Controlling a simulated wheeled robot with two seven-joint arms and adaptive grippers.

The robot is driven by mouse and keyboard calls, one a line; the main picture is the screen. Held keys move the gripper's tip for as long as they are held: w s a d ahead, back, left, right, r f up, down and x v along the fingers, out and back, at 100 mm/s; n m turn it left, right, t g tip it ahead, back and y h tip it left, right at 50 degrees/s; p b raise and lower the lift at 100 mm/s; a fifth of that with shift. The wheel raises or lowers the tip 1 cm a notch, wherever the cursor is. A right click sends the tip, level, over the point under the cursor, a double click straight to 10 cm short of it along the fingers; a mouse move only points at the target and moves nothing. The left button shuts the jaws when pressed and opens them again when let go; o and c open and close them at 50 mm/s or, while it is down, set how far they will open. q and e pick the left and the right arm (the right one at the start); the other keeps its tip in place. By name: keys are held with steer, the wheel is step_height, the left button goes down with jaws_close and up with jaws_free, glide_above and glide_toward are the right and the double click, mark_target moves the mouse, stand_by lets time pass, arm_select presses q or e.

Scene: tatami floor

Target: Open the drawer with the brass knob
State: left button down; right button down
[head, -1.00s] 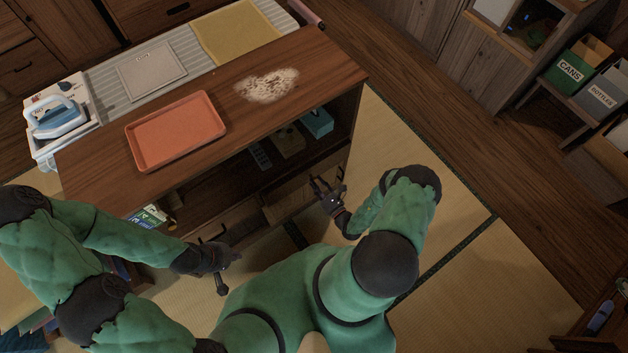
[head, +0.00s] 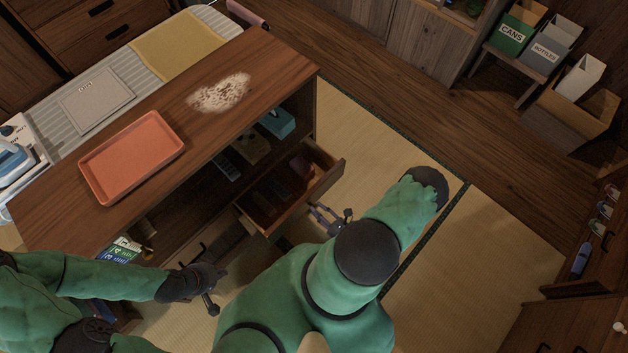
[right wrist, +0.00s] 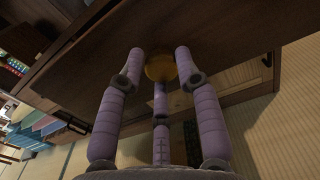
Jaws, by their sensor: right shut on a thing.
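The drawer (head: 318,190) stands pulled out from the right end of the wooden cabinet's front, with several dark items and a reddish one inside. Its brass knob (right wrist: 160,67) shows in the right wrist view on the wooden drawer front (right wrist: 215,45). My right gripper (head: 318,212) is at the drawer front, and its purple fingers (right wrist: 160,75) are shut around the knob. The knob itself is hidden in the head view. My left gripper (head: 212,292) hangs in front of the cabinet's left part, away from the drawer; its finger opening is unclear.
The cabinet top (head: 165,185) carries an orange tray (head: 131,157) and a pale powdery patch (head: 219,93). A teal box (head: 277,122) sits on the shelf above the drawer. Tatami floor (head: 365,150) is clear to the right. Bins (head: 515,30) stand at the far right.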

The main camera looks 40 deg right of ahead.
steer(key=shift+d+r, duration=0.15)
steer(key=c, duration=0.9)
jaws_free()
steer(key=s, duration=1.2)
steer(key=shift+d, duration=0.4)
